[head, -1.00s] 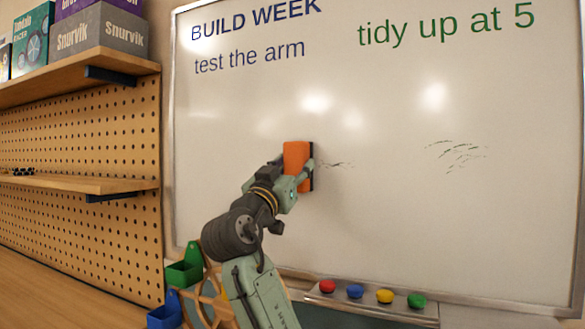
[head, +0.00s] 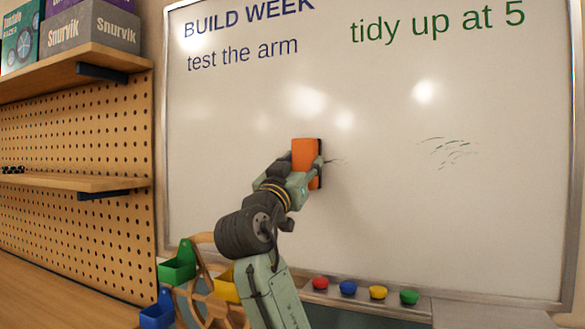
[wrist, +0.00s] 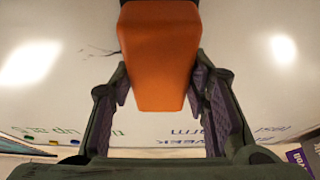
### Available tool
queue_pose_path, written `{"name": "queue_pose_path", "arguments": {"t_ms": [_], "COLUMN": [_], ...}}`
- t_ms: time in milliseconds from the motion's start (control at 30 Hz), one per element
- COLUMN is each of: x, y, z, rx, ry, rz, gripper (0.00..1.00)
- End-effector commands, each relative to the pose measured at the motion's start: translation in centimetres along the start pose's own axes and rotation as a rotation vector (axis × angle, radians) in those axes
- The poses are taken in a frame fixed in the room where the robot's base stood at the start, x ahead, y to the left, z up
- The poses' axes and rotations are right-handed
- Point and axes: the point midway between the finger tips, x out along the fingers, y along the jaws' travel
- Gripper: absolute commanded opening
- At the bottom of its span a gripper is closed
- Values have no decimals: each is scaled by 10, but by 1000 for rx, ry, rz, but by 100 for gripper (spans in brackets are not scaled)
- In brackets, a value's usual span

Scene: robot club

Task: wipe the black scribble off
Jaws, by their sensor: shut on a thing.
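My gripper (head: 308,178) is shut on an orange eraser (head: 304,158) with a dark pad, held up against the whiteboard (head: 395,220). The eraser also shows between the fingers in the wrist view (wrist: 158,55). A short remnant of black scribble (head: 337,161) shows just right of the eraser; a bit of it also shows in the wrist view (wrist: 98,50). A wider patch of thin black strokes (head: 448,151) lies farther right on the board. Whatever is behind the eraser is hidden. I cannot tell how firmly the pad touches the board.
Blue writing (head: 243,54) and green writing (head: 437,22) stand above the scribble. Red, blue, yellow and green round pieces (head: 348,288) sit along the board's bottom edge. Shelves with boxes (head: 90,27) are on the left. Small colored bins (head: 177,266) stand low, left of my arm.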

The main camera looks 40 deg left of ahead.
Motion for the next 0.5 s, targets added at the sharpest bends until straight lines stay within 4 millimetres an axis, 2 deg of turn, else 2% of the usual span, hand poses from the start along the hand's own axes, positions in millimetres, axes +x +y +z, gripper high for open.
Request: {"name": "queue_pose_path", "arguments": {"t_ms": [267, 500], "x": [0, 1], "y": [11, 32], "z": [0, 1], "rx": [0, 0], "ry": [1, 1], "rz": [1, 1], "gripper": [17, 17]}}
